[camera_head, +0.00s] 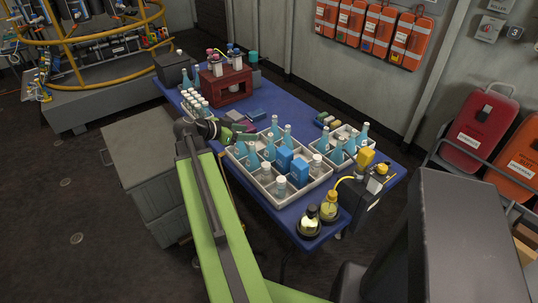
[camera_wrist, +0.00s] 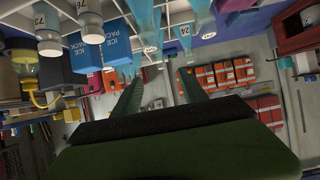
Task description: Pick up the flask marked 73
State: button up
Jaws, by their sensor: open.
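Several flasks with pale blue liquid (camera_head: 288,137) stand in the compartments of a white divided tray (camera_head: 262,187) on the blue table; I cannot read their marks from the head camera. In the wrist view, which looks upside down, flasks with small white number labels hang from the top edge. My gripper (camera_head: 230,132) is at the tray's left end beside the flasks. Its two green fingers (camera_wrist: 160,88) are apart, with nothing between them.
Blue ice packs (camera_head: 300,173) and white-capped jars (camera_head: 280,187) share the tray. A second divided tray (camera_head: 340,155) holds more flasks to the right.

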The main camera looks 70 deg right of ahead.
aim_at(269, 134)
jog(key=b+x, duration=0.1)
jog(key=x, duration=0.2)
jog(key=b+x, duration=0.2)
jog(key=x, duration=0.1)
jog(key=b+x, duration=0.1)
jog(key=x, duration=0.3)
jog(key=shift+w+f, duration=0.1)
jog(key=shift+f, duration=0.2)
jog(key=shift+s+d, duration=0.25)
jog(key=b+x, duration=0.1)
jog(key=x, duration=0.1)
jog(key=b+x, duration=0.2)
jog(key=x, duration=0.1)
jog(key=shift+a+f, duration=0.2)
jog(key=shift+f, duration=0.1)
jog(key=shift+s+d, duration=0.1)
jog(key=shift+d, duration=0.05)
jog(key=shift+r, duration=0.15)
jog(key=shift+c, duration=0.2)
grip_shut()
